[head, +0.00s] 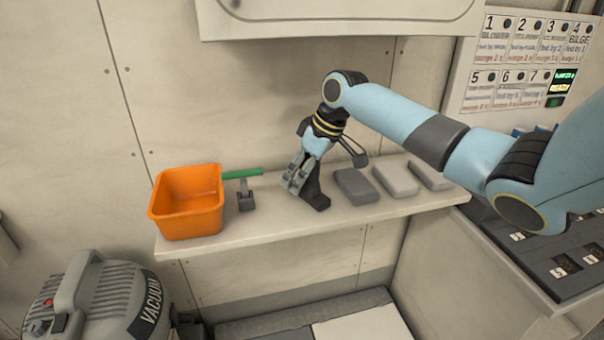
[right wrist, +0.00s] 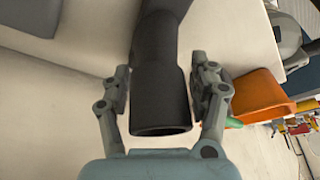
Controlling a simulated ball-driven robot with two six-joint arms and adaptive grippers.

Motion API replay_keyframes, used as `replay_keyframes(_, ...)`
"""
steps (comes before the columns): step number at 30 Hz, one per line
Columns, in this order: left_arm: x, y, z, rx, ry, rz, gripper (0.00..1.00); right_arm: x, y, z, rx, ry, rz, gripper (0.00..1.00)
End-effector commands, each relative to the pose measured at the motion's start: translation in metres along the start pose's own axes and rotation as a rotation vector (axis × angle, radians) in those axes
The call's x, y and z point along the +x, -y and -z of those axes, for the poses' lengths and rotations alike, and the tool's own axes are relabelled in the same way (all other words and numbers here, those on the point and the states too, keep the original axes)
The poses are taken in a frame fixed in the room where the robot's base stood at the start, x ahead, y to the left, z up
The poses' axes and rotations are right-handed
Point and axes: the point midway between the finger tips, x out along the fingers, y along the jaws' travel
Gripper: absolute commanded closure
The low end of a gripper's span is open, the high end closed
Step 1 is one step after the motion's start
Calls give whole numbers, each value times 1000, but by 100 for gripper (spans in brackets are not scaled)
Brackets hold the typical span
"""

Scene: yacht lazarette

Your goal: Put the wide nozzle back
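A dark nozzle (head: 315,195) is at the middle of the wall shelf, its foot at or just above the surface; I cannot tell whether it touches. My right gripper (head: 297,174) reaches down over its upper end. In the right wrist view the round open end of the nozzle (right wrist: 161,105) points towards me. My left gripper is not in view.
An orange bin (head: 187,205) stands at the shelf's left end, with a green strip (head: 242,173) and a small dark bracket (head: 246,196) beside it. Several grey blocks, including one (head: 356,187), sit to the right. A vacuum (head: 105,300) stands lower left. A wall cabinet (head: 340,18) hangs above.

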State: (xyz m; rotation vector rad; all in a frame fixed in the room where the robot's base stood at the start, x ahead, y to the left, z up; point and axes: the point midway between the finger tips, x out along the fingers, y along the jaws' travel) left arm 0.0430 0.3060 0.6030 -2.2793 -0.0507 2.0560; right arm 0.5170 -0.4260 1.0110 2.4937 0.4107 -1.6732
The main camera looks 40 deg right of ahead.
Motion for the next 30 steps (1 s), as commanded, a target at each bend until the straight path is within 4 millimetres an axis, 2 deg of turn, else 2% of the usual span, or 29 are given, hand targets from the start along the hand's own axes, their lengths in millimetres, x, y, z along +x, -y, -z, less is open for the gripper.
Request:
replay_keyframes(9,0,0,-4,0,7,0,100,-7,-1,1,0,-1,-2,39)
replay_keyframes(11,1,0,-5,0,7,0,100,-14,-1,1,-2,-1,-4,39)
replay_keyframes(16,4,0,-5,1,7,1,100,-52,-2,1,-5,-1,-7,39)
replay_keyframes(21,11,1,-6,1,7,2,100,-67,-8,-40,-4,9,-7,39)
replay_keyframes(30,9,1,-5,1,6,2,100,-90,-14,-88,-4,10,-3,39)
